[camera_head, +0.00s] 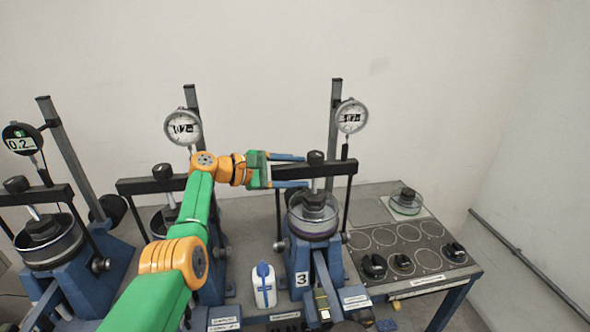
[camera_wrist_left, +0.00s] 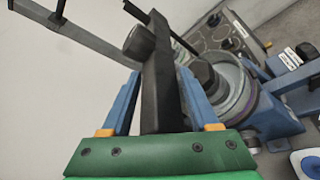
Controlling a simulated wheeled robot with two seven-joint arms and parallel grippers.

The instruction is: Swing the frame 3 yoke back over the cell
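Frame 3, a blue stand labelled 3 (camera_head: 302,279), stands right of centre in the head view. The crossbar also shows in the left wrist view (camera_wrist_left: 161,85), beside the cell (camera_wrist_left: 238,95). My left gripper (camera_head: 306,171) reaches in from the left. Its two blue fingers lie on either side of the crossbar, spread, with no clear grip on it. The bar's left end is partly hidden by the fingers. My right gripper is not in view.
Two similar frames stand to the left, behind and beside my left arm. A dial gauge (camera_head: 351,117) hangs on a post behind frame 3. A white bottle (camera_head: 264,286) stands left of its base. A grey panel (camera_head: 400,242) with black knobs lies to the right.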

